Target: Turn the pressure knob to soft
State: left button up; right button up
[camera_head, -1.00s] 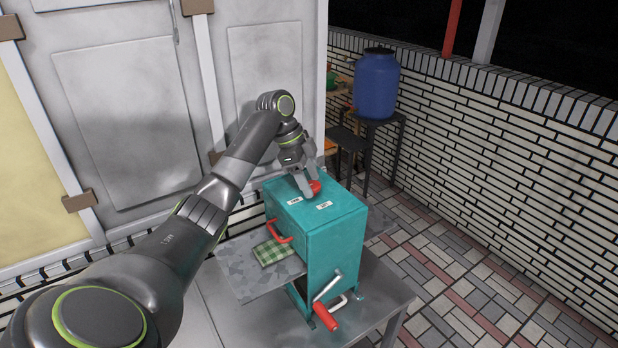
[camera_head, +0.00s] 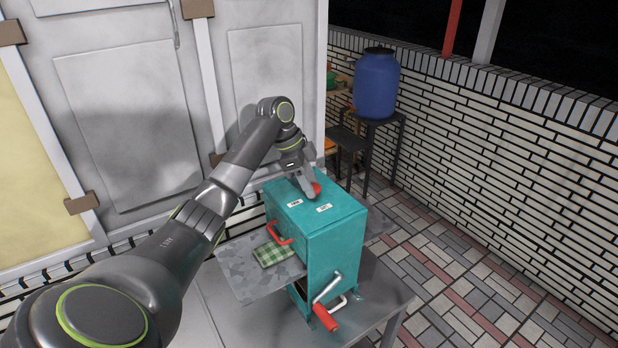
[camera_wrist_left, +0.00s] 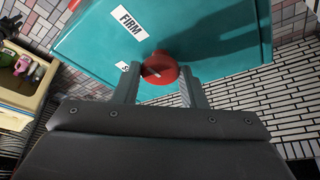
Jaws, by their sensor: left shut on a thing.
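The red pressure knob (camera_head: 317,188) sits on the top of the teal machine (camera_head: 335,240). It shows more fully in the left wrist view (camera_wrist_left: 162,68), with a small mark on its left side. A white label reading FIRM (camera_wrist_left: 129,22) lies above and left of the knob there. A second label (camera_wrist_left: 122,67), mostly hidden by a finger, shows what looks like an S. My left gripper (camera_head: 309,189) reaches down from above, its two fingers on either side of the knob and shut on it. My right gripper is in neither view.
The machine stands on a grey table (camera_head: 385,300), with a red-handled crank (camera_head: 327,316) in front and a red handle (camera_head: 279,232) on its left side. A blue barrel (camera_head: 377,82) stands on a stool behind.

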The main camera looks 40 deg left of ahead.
pick_arm(q)
jog(key=n+p, duration=0.2)
jog(key=n+t+y+p, duration=0.1)
jog(key=n+p, duration=0.1)
jog(key=p, duration=0.1)
jog(key=n+p, duration=0.2)
jog(key=shift+s+d+r+t+y, duration=0.2)
jog(key=shift+r+t+y, duration=0.1)
jog(key=shift+r+t, duration=0.1)
jog(key=shift+d+f+n+y+p, duration=0.15)
jog(key=shift+n+y+p, duration=0.15)
jog(key=shift+n+p, duration=0.55)
jog(key=n+y, duration=0.1)
jog(key=n, duration=0.2)
jog(key=shift+f+t, duration=0.1)
jog(key=shift+t, duration=0.2)
jog(key=n+y, duration=0.1)
jog(key=n, duration=0.2)
jog(key=shift+w+d, duration=0.1)
jog(key=shift+d, duration=0.05)
jog(key=shift+n+y, duration=0.8)
jog(key=shift+n, duration=0.75)
jog(key=o, duration=1)
jog(key=shift+f, duration=0.1)
jog(key=shift+c, duration=0.2)
